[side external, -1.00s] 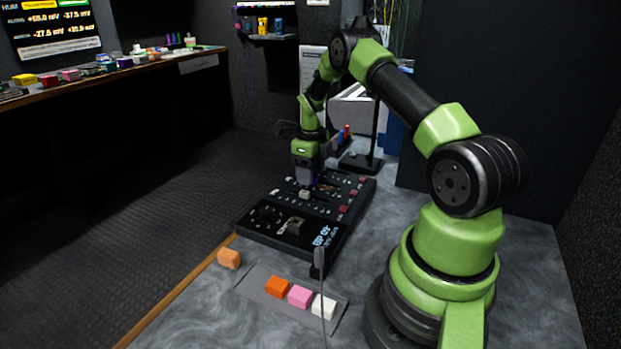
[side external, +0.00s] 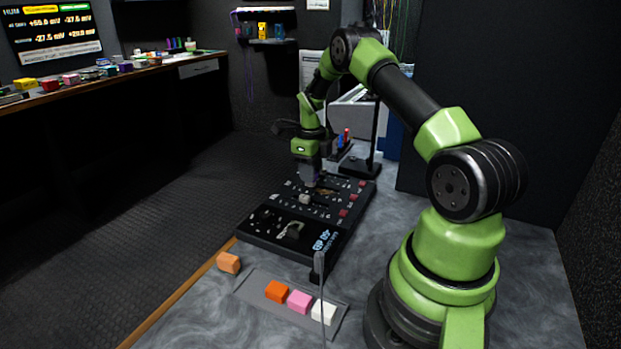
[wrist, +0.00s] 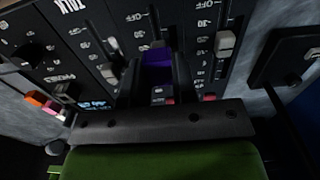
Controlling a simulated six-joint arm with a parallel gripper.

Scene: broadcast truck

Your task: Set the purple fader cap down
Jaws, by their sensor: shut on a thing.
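The purple fader cap (wrist: 157,60) is between the two dark fingers of my gripper (wrist: 158,76) in the wrist view. My gripper is shut on it, over the face of the black fader console (wrist: 98,25). In the side external view my gripper (side external: 307,178) is low over the far part of the console (side external: 262,237), and the cap is too small and hidden there to make out. I cannot tell whether the cap touches the console.
Pale fader caps (wrist: 225,40) sit in slots beside my gripper. A grey tray (side external: 252,292) with orange (side external: 277,290), pink (side external: 300,299) and white (side external: 323,311) caps lies in front of the console. A light orange block (side external: 228,263) lies left of it. A thin post (side external: 319,275) stands nearby.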

